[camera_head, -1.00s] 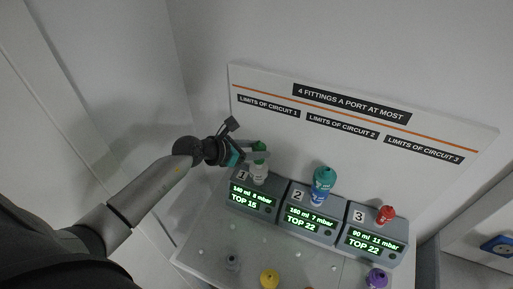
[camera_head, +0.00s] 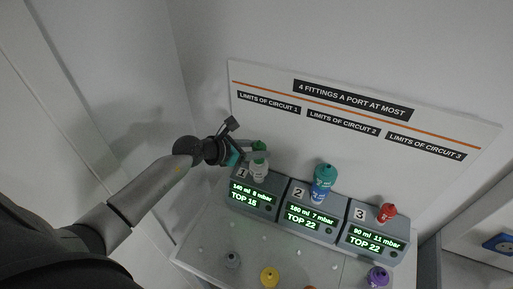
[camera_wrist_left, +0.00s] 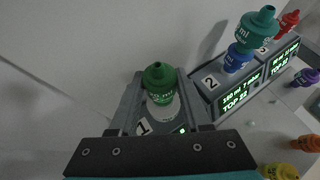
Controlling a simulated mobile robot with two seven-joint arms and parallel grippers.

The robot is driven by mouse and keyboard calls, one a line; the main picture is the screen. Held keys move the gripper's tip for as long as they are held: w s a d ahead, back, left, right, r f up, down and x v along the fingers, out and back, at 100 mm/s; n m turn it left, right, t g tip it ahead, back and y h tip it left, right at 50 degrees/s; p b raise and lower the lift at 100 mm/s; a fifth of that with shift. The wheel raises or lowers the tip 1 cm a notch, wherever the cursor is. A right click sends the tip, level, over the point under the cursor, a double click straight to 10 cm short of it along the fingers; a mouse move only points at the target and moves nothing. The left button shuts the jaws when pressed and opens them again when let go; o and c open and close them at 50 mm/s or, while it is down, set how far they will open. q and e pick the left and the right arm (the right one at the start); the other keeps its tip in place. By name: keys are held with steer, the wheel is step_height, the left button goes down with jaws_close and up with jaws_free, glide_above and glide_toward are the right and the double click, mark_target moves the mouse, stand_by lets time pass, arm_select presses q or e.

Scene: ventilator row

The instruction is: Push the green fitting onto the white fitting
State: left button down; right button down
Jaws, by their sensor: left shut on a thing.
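My left gripper (camera_head: 251,152) is shut on the green fitting (camera_head: 259,146) at port 1. In the left wrist view the green fitting (camera_wrist_left: 158,78) stands upright between the fingers (camera_wrist_left: 157,92). The white fitting (camera_head: 259,169) stands upright on the port 1 unit, directly under the green one. Its pale side (camera_wrist_left: 163,109) shows just below the green fitting in the left wrist view. The two look in line and very close; I cannot tell whether they are seated together. My right gripper is not in view.
Port 2 holds a teal fitting (camera_head: 324,173) on a blue one (camera_head: 320,192). Port 3 holds a red fitting (camera_head: 387,212). A sign panel (camera_head: 440,130) rises behind.

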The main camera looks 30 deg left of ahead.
arm_select(q)
steer(key=shift+f+b, duration=0.6)
steer(key=shift+f, duration=0.2)
steer(key=shift+s+f, duration=0.2)
steer(key=shift+f, duration=0.05)
stand_by(0.5)
steer(key=c, duration=0.7)
jaws_free()
steer(key=o, duration=0.4)
steer(key=shift+w+r, duration=0.1)
steer(key=shift+w, duration=0.05)
steer(key=shift+s+a+r, duration=0.25)
steer(key=shift+s+r, duration=0.1)
steer(key=v, duration=1.4)
steer(key=shift+s, duration=0.1)
